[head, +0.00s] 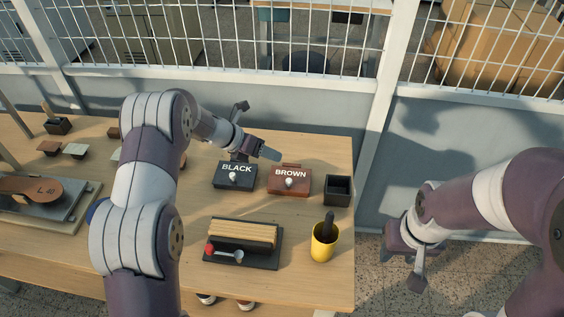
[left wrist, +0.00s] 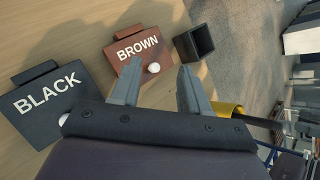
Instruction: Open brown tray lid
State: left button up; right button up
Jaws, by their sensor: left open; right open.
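The brown tray (head: 290,180) sits on the wooden table with its lid closed; the lid reads BROWN and has a white knob (head: 290,183). In the left wrist view the brown tray (left wrist: 132,50) lies just beyond the fingertips, its white knob (left wrist: 153,68) near the left finger. My left gripper (head: 262,150) is open and empty, above and behind the black and brown trays; its fingers also show in the left wrist view (left wrist: 160,80). My right gripper (head: 405,265) is open and empty, off the table's right edge over the floor.
The black tray (head: 234,175), labelled BLACK, stands left of the brown tray. An open black box (head: 338,190) stands to its right. A yellow cup (head: 324,243) and a dark holder with tan slabs (head: 243,240) are nearer the front. A wire fence (head: 240,35) runs behind the table.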

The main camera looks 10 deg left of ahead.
pick_arm(q)
jog(key=v, duration=0.5)
